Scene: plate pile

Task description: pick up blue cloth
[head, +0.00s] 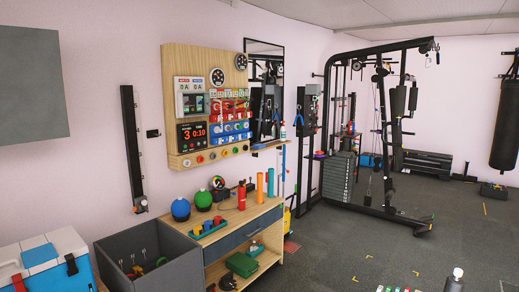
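I cannot make out a blue cloth for certain. A flat blue patch (40,255) shows on the white cooler (68,240) at the lower left; I cannot tell whether it is cloth or part of the lid. A folded green item (242,264) lies on the lower shelf of the wooden bench, with a small teal item (256,248) beside it. Neither of my grippers shows in the head view.
A black gym machine (340,175) stands behind. Small coloured items and a white-topped object (457,273) are at the bottom edge. Dark floor right of the bench is mostly clear.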

